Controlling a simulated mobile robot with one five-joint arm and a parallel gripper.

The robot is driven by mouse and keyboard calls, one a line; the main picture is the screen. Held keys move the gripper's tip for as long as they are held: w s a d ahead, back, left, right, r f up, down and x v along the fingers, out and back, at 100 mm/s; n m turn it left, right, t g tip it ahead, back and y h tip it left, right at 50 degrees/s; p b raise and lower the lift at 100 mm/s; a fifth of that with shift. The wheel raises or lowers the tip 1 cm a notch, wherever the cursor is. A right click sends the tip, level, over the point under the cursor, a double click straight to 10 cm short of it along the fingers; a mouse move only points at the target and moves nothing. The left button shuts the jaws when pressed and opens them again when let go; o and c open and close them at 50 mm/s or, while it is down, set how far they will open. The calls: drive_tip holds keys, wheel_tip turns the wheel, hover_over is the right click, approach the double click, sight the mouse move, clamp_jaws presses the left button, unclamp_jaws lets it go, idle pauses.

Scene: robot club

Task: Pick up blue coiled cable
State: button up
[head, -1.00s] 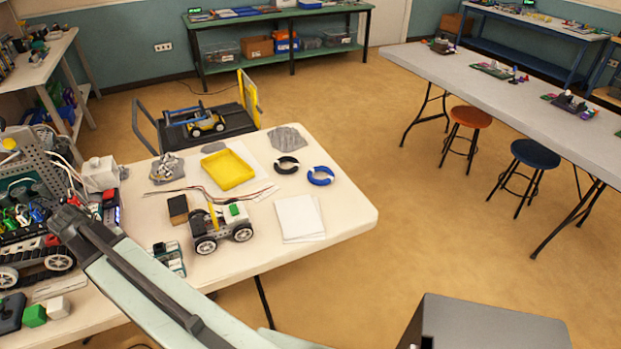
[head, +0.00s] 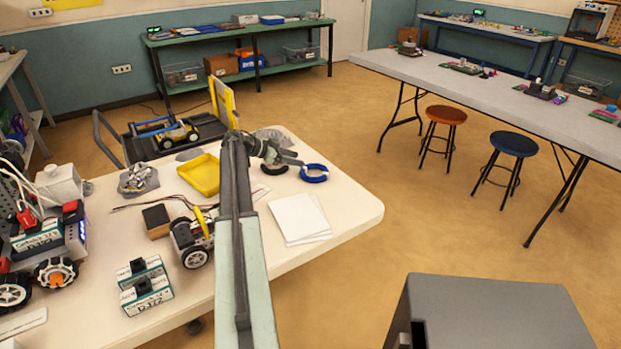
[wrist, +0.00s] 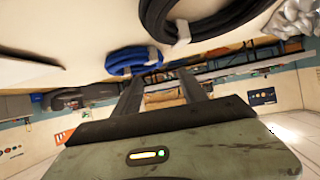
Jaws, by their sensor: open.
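The blue coiled cable (head: 314,173) lies on the white table near its far right edge in the head view. In the wrist view the blue cable (wrist: 134,60) shows just beyond the fingers, left of centre. A black coiled cable (head: 275,169) lies to its left, partly hidden by my gripper; it looms large in the wrist view (wrist: 205,22). My gripper (head: 297,160) is over the table beside the blue cable, with the black cable below it. Its two fingers (wrist: 162,92) are apart with nothing between them. I cannot tell whether a finger touches the blue cable.
The white table (head: 352,205) also holds a yellow tray (head: 200,175), a stack of white paper (head: 299,218), a small wheeled robot (head: 190,240) and battery-like boxes (head: 145,286). A crumpled grey piece (head: 272,137) lies behind my gripper. The table's right end is clear.

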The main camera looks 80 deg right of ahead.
sight(308, 164)
drive_tip(key=b+x, duration=0.1)
drive_tip(key=x, duration=0.1)
drive_tip(key=b+x, duration=0.1)
drive_tip(key=x, duration=0.1)
drive_tip(key=f+b+x, duration=0.1)
drive_tip(key=x, duration=0.1)
drive_tip(key=shift+w+r, duration=0.1)
drive_tip(key=shift+w, duration=0.2)
drive_tip(key=shift+s, duration=0.15)
drive_tip(key=shift+r, duration=0.1)
drive_tip(key=shift+c, duration=0.3)
clamp_jaws()
idle(0.6)
